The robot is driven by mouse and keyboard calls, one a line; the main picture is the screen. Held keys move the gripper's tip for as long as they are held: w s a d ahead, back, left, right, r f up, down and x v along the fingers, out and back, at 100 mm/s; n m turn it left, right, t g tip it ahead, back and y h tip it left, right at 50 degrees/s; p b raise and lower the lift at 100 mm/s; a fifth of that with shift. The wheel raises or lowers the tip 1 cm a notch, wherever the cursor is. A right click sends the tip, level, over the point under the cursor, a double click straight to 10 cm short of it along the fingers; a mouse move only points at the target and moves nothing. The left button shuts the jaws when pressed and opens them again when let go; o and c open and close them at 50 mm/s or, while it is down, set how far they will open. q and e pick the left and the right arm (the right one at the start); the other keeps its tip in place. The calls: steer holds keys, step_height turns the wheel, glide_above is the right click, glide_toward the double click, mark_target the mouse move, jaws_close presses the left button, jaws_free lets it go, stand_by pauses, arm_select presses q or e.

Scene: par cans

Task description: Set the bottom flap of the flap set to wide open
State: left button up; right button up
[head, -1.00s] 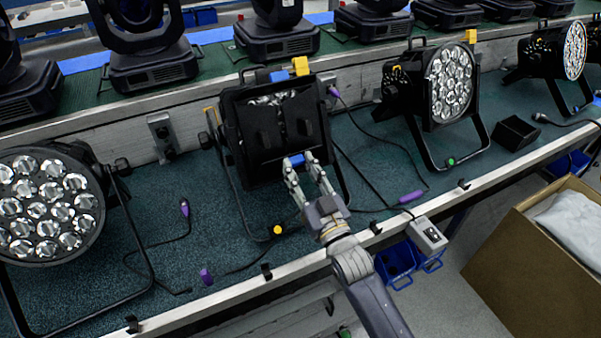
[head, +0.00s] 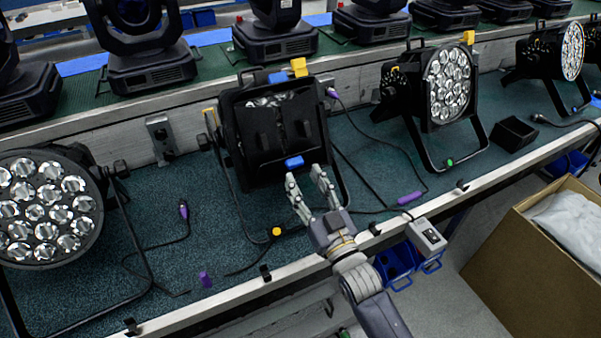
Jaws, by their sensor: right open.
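The flap set is a black square frame of flaps on the front of a par can (head: 275,125) in the middle of the bench. Its bottom flap (head: 275,170) has a blue tab (head: 294,162) at its lower edge. The flaps cover most of the lens, with some of it showing at the top. A second blue tab and a yellow tab (head: 299,67) are at the top of the frame. My right gripper (head: 305,182) is open and empty, just below the blue tab and apart from it. My left gripper is not in view.
Par cans stand at left (head: 45,208) and right (head: 447,88). Cables and purple connectors lie on the green bench mat (head: 215,235). A small black box (head: 514,134) is at right. A cardboard box (head: 530,255) and blue bins stand beyond the bench front.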

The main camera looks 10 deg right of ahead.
steer(key=v, duration=0.8)
steer(key=shift+s, duration=0.3)
steer(key=shift+d, duration=0.1)
steer(key=shift+c, duration=0.3)
